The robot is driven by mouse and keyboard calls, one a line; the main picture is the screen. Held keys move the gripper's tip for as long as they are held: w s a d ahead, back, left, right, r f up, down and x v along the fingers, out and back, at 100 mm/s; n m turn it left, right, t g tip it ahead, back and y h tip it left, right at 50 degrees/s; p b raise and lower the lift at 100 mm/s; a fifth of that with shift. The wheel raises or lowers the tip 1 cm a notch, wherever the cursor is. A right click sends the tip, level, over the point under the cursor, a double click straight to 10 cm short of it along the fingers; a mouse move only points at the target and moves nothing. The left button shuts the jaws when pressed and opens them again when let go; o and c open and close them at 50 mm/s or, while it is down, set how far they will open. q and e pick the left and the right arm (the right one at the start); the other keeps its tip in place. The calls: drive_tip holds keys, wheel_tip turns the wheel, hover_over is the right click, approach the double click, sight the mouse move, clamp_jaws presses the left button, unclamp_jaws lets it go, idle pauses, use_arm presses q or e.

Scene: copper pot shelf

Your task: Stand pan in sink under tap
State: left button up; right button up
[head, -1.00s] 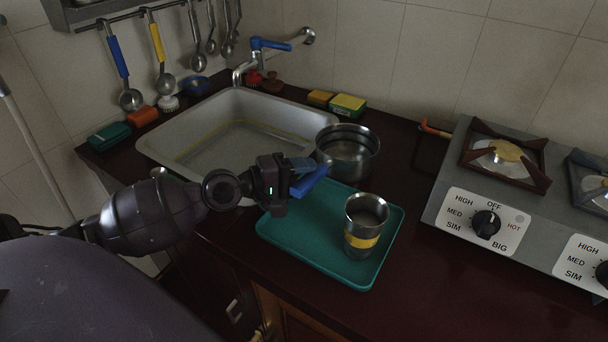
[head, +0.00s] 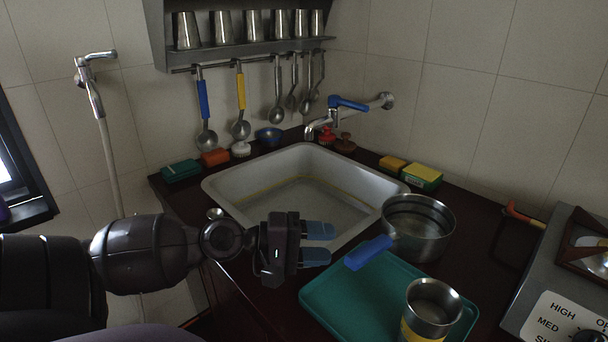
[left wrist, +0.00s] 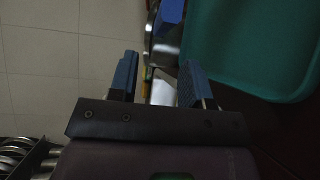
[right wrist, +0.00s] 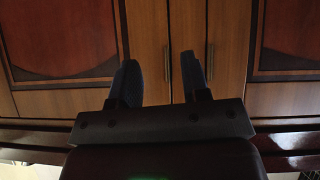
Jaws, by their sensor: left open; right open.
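The steel pan (head: 420,240) stands on the dark counter at the sink's right front corner. Its blue handle (head: 369,252) points to the front left, over the edge of the green tray. The sink (head: 226,197) lies to the left of the pan and looks empty. The tap (head: 332,115) with a blue lever reaches over its back rim. My left gripper (head: 320,243) is open and empty, left of the handle and apart from it. The left wrist view shows the handle (left wrist: 171,11) beyond the fingers. My right gripper (right wrist: 160,75) is open and empty, facing wooden cabinet doors.
A steel cup with a yellow band (head: 432,305) stands on the green tray (head: 345,298). The stove (head: 548,280) is at the right. Sponges (head: 422,177) lie behind the pan. Ladles (head: 205,140) hang below a cup shelf (head: 250,55) behind the sink.

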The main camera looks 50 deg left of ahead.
use_arm(q)
drive_tip(key=shift+v, duration=2.1)
